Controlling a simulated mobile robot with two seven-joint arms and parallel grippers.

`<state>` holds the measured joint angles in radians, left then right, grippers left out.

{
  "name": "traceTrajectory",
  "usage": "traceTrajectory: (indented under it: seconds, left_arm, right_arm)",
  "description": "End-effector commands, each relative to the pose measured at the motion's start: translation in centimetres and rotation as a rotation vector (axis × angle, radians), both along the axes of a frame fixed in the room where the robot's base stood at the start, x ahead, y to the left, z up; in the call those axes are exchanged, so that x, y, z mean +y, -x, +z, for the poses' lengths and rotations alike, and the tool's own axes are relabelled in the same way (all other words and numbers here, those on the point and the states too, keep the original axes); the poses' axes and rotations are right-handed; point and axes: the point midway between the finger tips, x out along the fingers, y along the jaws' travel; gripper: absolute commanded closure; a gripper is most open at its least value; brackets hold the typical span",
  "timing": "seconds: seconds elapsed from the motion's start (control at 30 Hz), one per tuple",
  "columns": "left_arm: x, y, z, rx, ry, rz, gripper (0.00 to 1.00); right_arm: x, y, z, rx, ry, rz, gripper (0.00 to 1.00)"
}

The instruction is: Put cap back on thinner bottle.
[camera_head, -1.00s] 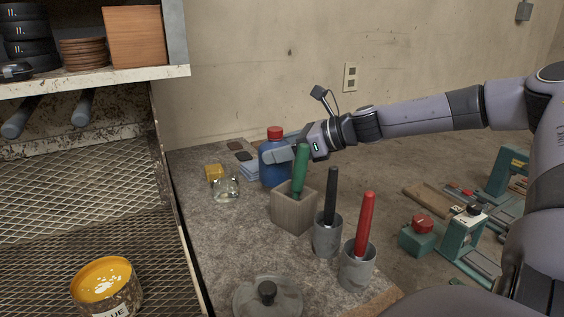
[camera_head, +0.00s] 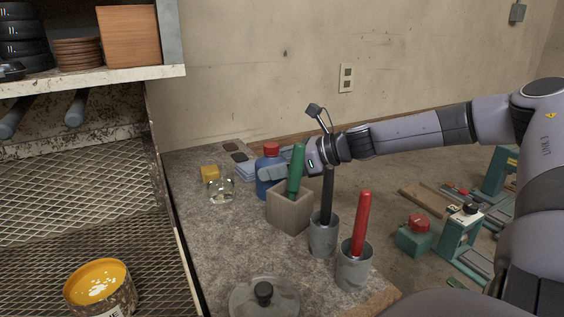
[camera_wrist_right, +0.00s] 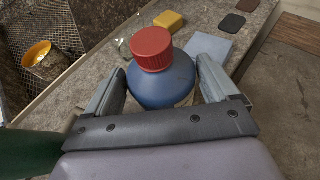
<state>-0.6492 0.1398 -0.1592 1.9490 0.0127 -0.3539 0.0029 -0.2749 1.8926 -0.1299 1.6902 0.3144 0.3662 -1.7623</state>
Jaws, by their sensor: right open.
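The thinner bottle (camera_head: 268,189) is blue and stands upright on the bench; it also shows in the right wrist view (camera_wrist_right: 160,88). The red cap (camera_head: 271,149) sits on top of its neck and looks straight; it also shows in the right wrist view (camera_wrist_right: 152,48). My right gripper (camera_head: 265,174) is open, with its fingers on either side of the bottle body, below the cap. In the right wrist view its fingers (camera_wrist_right: 161,68) flank the bottle with small gaps, so it is not gripped. My left gripper is out of view.
A wooden block holder (camera_head: 289,211) with a green-handled tool (camera_head: 297,168) stands close in front of the gripper. Two metal cups (camera_head: 323,238) (camera_head: 354,270) hold black and red tools. A glass jar (camera_head: 220,188) and yellow block (camera_head: 209,173) lie left of the bottle.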

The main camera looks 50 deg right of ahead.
Motion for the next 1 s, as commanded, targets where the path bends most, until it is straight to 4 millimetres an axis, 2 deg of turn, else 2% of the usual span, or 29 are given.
traceTrajectory:
  seconds: [0.27, 0.6, 1.0]
  left_arm:
    - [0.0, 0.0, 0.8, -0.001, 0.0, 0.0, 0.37]
    - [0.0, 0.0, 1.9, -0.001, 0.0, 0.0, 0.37]
    - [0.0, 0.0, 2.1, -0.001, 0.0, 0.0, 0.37]
  right_arm:
    - [-0.4, 0.6, 0.8, -0.002, 0.002, -0.002, 0.12]
    - [-1.3, 2.4, 1.7, -0.004, -0.002, 0.0, 0.12]
    - [-2.5, 4.8, 2.7, -0.003, 0.001, 0.0, 0.12]
